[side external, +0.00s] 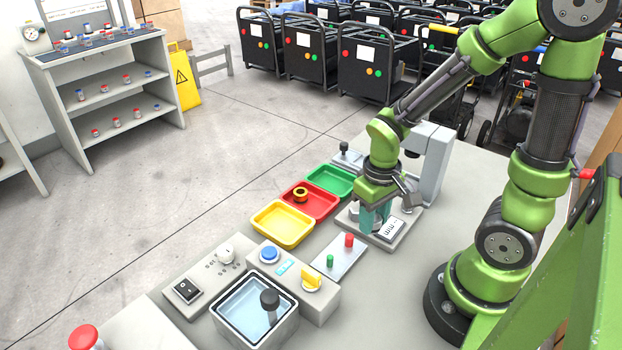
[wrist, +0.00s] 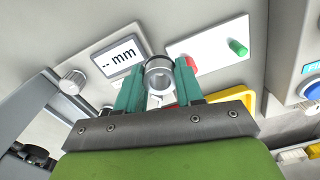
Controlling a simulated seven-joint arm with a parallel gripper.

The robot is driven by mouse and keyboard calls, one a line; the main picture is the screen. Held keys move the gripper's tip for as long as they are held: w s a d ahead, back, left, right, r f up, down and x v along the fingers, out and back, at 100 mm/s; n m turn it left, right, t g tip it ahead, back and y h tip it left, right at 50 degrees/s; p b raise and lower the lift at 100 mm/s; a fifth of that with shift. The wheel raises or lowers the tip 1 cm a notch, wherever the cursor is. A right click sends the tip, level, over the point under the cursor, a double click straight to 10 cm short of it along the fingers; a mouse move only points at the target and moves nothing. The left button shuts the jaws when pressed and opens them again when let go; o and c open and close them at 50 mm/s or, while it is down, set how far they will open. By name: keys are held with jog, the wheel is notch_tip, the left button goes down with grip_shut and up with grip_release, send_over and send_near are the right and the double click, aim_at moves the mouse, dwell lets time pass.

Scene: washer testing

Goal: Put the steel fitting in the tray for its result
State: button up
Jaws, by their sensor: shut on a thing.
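The steel fitting (wrist: 158,76) is a short grey ring with a dark bore, held between the two teal fingers of my gripper (wrist: 158,88) in the wrist view. In the side view my gripper (side external: 375,218) is low over the measuring stand (side external: 391,243), beside its display. The fitting is not clear in that view. Three trays stand in a row left of the gripper: green (side external: 330,172), red (side external: 325,207) and yellow (side external: 270,232). The red tray holds a brass-coloured ring (side external: 300,194); the green and yellow trays look empty.
The display (wrist: 117,58) reads "-- mm". A plate with a red and a green peg (side external: 340,257) lies in front of the stand. A water basin (side external: 237,338) with a dark knob, a switch box and a box with a blue button (side external: 270,253) stand nearer the front.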

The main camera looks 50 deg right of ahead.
jog(key=shift+w+d+f, duration=0.1)
jog(key=shift+w+d, duration=0.15)
jog(key=shift+w, duration=0.15)
send_over(318, 210)
jog(key=shift+s+f, duration=0.2)
jog(key=shift+f, duration=0.5)
jog(key=shift+w+f, duration=0.15)
jog(key=shift+f, duration=1.6)
jog(key=shift+f, duration=0.15)
jog(key=o, duration=0.8)
